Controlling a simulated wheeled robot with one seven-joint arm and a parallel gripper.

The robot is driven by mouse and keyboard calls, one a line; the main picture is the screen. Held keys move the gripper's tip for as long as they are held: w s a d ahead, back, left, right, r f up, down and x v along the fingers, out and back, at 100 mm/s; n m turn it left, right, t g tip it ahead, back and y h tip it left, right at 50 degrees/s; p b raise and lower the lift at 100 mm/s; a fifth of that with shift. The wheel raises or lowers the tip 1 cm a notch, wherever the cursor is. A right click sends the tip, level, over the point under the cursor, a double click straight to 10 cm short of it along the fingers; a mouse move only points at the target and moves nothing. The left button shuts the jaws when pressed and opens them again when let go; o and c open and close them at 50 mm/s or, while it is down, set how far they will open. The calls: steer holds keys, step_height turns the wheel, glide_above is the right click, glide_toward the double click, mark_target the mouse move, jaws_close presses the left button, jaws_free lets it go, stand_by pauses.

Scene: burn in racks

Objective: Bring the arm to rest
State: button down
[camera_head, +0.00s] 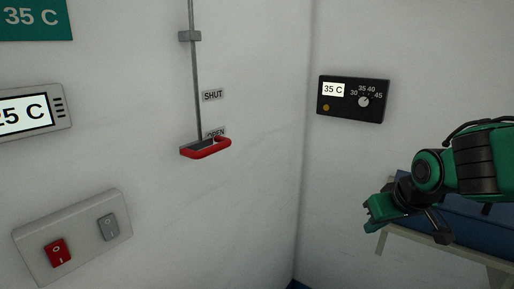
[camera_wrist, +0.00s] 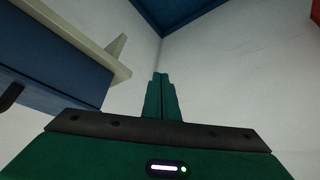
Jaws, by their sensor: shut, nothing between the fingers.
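My gripper (camera_wrist: 161,78) is shut and empty in the wrist view, its two green fingers together and pointing at a bare white wall corner. In the head view my green and black arm reaches in from the right edge, with the gripper (camera_head: 371,215) at its lower left end. It hangs in front of the right wall, apart from the wall fittings. Part of the arm covers a blue thing on a pale frame behind it.
A red handle (camera_head: 207,149) on a rod sits by the OPEN label, below SHUT. A switch box (camera_head: 80,262) has red and grey rockers. A black dial unit (camera_head: 375,112) reads 35 C. The blue thing (camera_head: 480,232) stands on a pale frame at right. Wall space between is clear.

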steer(key=s+d+f+m+g, duration=0.2)
steer(key=s+d, duration=0.4)
steer(key=s, duration=0.5)
steer(key=s+d+f+m+g, duration=0.2)
steer(key=s+d+m+g, duration=0.2)
steer(key=s, duration=0.7)
steer(key=shift+s+d+m, duration=0.3)
steer(key=shift+d+m, duration=0.8)
steer(key=shift+d, duration=0.15)
